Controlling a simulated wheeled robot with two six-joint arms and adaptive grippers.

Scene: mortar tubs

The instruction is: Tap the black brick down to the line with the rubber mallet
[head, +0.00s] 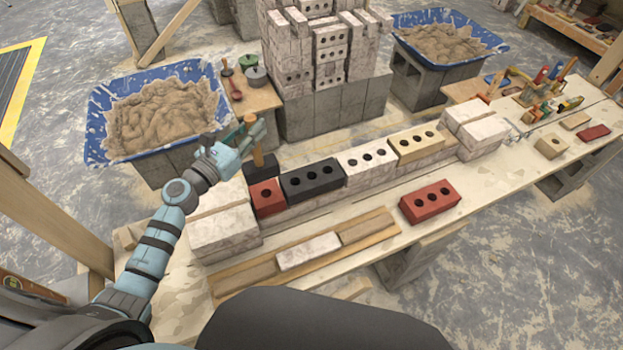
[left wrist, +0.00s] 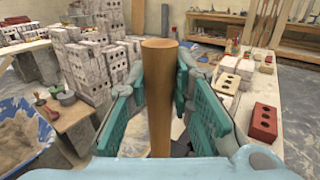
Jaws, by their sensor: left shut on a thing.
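The black brick (head: 312,180) with round holes lies in the top course of the low wall, between a red brick (head: 266,197) and a white brick (head: 366,161). My left gripper (head: 252,137) is shut on the upright wooden handle of the rubber mallet (head: 257,155). The mallet's black head (head: 261,168) hangs low, left of the black brick and behind the red one; I cannot tell whether it touches anything. In the left wrist view the handle (left wrist: 159,95) stands between the teal fingers, the head mostly hidden. I cannot make out the line. My right gripper is out of view.
A tan brick (head: 421,145) continues the course. Pale block stacks (head: 224,228) and (head: 478,128) stand at the wall's ends. A loose red brick (head: 430,201) lies on the plank table in front. A blue mortar tub (head: 97,128) stands behind my left arm.

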